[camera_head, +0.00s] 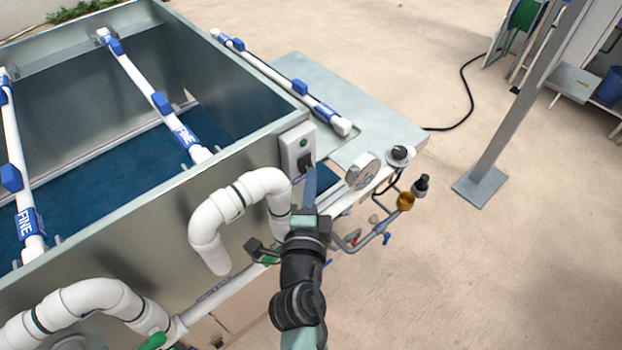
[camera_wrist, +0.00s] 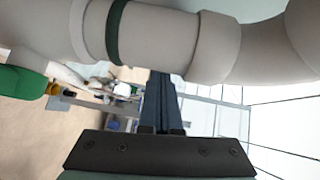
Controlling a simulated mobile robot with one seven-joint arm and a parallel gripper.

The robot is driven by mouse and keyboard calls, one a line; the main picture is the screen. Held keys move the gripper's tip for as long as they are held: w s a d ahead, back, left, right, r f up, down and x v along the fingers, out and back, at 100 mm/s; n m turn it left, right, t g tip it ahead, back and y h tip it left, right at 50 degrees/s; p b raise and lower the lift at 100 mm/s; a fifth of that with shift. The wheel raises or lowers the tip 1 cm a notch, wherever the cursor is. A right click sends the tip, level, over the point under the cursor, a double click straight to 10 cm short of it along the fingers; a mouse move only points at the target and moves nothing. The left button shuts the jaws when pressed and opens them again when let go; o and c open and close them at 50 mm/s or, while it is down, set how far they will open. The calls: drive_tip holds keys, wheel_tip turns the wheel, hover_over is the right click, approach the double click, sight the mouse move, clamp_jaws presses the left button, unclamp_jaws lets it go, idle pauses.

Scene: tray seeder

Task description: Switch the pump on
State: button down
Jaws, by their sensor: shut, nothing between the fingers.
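A light grey switch box (camera_head: 291,150) is fixed to the corner of the metal tank. It has a dark round spot near its top and a black switch (camera_head: 304,160) low on its face. My gripper (camera_head: 310,170) is shut and empty, its blue fingers at the lower edge of the black switch. I cannot tell whether they touch it, and they hide part of it. In the wrist view my gripper (camera_wrist: 160,78) points past a thick white pipe (camera_wrist: 170,35); the switch does not show there.
A white pipe elbow (camera_head: 205,235) stands close left of my gripper. A round gauge (camera_head: 362,172), a brass fitting (camera_head: 405,200) and thin pipes lie to the right. A metal post (camera_head: 515,110) stands farther right, with open floor around it.

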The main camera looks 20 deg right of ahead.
drive_tip(key=shift+f, duration=0.1)
drive_tip(key=b, duration=0.3)
drive_tip(key=shift+w+b, duration=0.25)
drive_tip(key=shift+b, duration=0.1)
